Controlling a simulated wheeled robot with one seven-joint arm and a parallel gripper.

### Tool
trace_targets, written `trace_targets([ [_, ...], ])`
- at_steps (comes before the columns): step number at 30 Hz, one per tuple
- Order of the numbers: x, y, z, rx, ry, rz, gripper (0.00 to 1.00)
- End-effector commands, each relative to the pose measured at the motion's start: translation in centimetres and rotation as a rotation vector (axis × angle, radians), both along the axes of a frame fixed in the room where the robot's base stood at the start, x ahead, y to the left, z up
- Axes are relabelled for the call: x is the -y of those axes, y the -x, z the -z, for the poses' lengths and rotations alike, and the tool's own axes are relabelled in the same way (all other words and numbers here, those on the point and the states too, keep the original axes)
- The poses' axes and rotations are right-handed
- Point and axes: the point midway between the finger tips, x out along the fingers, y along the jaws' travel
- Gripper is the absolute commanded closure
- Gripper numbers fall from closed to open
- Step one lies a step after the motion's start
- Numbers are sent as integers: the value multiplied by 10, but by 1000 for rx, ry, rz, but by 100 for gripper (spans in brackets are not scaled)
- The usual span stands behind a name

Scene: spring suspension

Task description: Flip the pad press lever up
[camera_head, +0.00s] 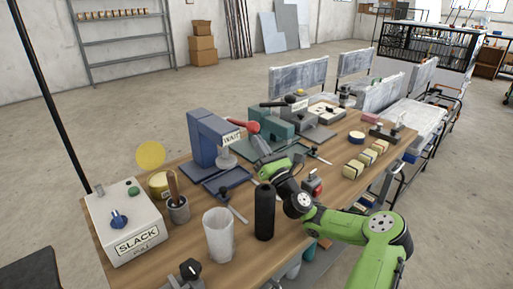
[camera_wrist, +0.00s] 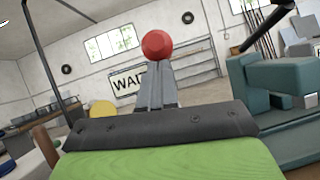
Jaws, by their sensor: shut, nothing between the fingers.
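A blue press (camera_head: 203,137) with a "WAIT" sign (camera_head: 232,138) stands mid-table, a round grey pad under its head. A red lever (camera_head: 242,124) with a round knob sticks out to the right from its top. The red knob (camera_wrist: 157,44) shows in the wrist view just beyond my fingertips, with part of the sign behind.
A teal press (camera_head: 270,125) stands close behind my gripper; it fills the right of the wrist view (camera_wrist: 285,80). A black bottle (camera_head: 265,212), a clear cup (camera_head: 218,235) and a "SLACK" box (camera_head: 125,225) stand in front and left. Yellowish blocks (camera_head: 366,158) lie to the right.

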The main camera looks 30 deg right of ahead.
Motion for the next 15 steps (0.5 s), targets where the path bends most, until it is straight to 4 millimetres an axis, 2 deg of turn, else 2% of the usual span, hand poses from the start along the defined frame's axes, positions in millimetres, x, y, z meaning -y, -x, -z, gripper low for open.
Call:
trace_targets([
  [8, 0, 0, -1, -3, 0, 0, 100],
  [15, 0, 0, -10, -39, 6, 0, 100],
])
